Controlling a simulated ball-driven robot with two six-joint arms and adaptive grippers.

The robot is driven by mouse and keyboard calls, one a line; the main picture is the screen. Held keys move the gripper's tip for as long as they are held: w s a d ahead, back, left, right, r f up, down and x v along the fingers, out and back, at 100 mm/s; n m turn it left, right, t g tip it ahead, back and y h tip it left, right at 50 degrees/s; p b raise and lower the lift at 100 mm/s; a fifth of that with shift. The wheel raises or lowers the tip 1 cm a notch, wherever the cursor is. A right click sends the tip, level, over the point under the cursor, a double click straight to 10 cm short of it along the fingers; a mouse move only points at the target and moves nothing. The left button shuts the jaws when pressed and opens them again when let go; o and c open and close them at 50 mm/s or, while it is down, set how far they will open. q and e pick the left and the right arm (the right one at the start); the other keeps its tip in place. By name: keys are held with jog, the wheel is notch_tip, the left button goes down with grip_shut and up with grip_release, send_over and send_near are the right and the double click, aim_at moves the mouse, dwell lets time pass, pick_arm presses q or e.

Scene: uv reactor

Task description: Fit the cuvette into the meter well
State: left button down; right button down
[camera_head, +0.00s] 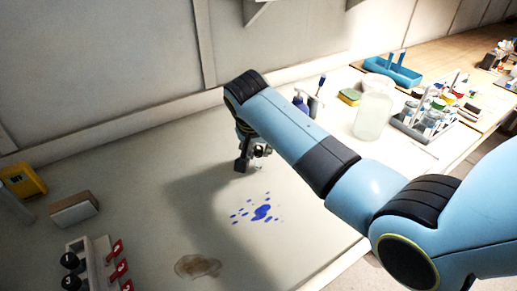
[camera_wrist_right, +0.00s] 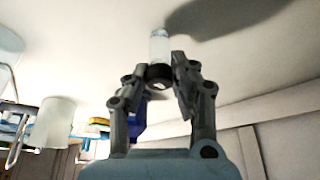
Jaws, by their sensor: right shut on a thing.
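My right gripper (camera_head: 252,159) hangs over the white bench top beside the blue stain. In the right wrist view, its fingers (camera_wrist_right: 160,70) are shut on a small pale, clear cuvette (camera_wrist_right: 159,45) with a dark cap. The cap end lies between the fingertips and the clear body sticks out beyond them. In the head view the cuvette is tiny and partly hidden by the fingers. A meter well cannot be made out for sure; a yellow device (camera_head: 22,181) stands at the far left. My left gripper is out of view.
Blue spots (camera_head: 262,212) and a brown stain (camera_head: 197,267) mark the bench. A rack with black knobs and red tags (camera_head: 98,262) and a small box (camera_head: 74,209) stand left. A large clear jar (camera_head: 373,112), a sponge (camera_head: 349,97) and a bottle rack (camera_head: 428,118) stand right.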

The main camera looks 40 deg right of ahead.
jog(key=shift+f, duration=0.4)
jog(key=shift+f, duration=0.1)
jog(key=c, duration=1.1)
grip_release()
